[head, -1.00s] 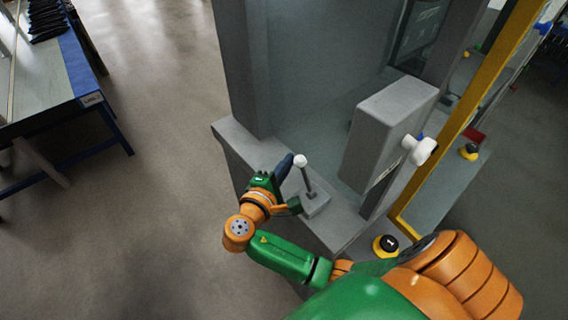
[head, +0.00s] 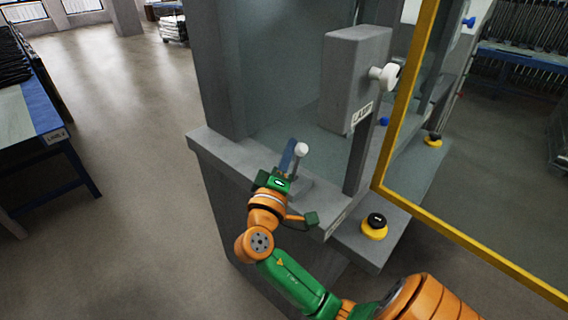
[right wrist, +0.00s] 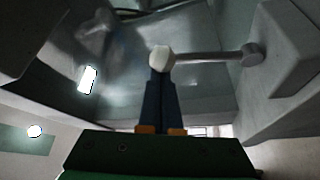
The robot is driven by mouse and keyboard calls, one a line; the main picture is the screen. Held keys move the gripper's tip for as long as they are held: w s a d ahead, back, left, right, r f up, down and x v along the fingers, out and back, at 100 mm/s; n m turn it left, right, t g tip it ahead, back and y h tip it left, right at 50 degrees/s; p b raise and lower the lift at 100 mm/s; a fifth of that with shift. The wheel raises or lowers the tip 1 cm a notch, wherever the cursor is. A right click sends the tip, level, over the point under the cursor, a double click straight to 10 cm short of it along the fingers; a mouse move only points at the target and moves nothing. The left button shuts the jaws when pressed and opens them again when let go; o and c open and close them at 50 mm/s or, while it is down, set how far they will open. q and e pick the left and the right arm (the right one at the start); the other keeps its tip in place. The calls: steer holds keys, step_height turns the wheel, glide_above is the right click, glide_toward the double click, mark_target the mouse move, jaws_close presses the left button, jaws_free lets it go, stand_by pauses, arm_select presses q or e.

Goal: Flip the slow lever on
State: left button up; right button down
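The lever is a thin rod with a white ball knob (head: 301,149), standing on the grey machine's ledge. In the right wrist view the knob (right wrist: 162,58) shows at my fingertips, and its rod runs right to a round grey pivot. My right gripper (head: 290,155) is just left of the knob in the head view, its dark blue fingers pointing up. In the right wrist view the fingers (right wrist: 163,92) lie together, with the knob at or just beyond the tips; I cannot tell whether they touch. The lever's base is partly hidden. My left gripper is out of view.
A grey box (head: 355,75) with a white knob (head: 385,76) stands behind the lever, to the right. A black-and-yellow button (head: 375,226) sits on the ledge to the right. A yellow frame (head: 402,110) rises beside it. Open floor lies to the left.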

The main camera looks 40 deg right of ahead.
arm_select(q)
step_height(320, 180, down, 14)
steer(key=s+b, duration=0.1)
steer(key=b, duration=1.1)
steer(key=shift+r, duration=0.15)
arm_select(e)
steer(key=shift+s+d+f+m+g+h, duration=0.1)
steer(key=shift+s+f+m+g+h, duration=0.25)
steer(key=shift+s+m+h, duration=0.65)
steer(key=shift+s+f+m+g+h, duration=0.25)
steer(key=shift+s+m+g, duration=0.25)
steer(key=shift+m, duration=1.05)
steer(key=shift+s+d+f+m+g+h, duration=0.1)
steer(key=shift+s+f+m+g+h, duration=0.35)
steer(key=shift+s+m, duration=0.6)
steer(key=shift+w+r, duration=0.2)
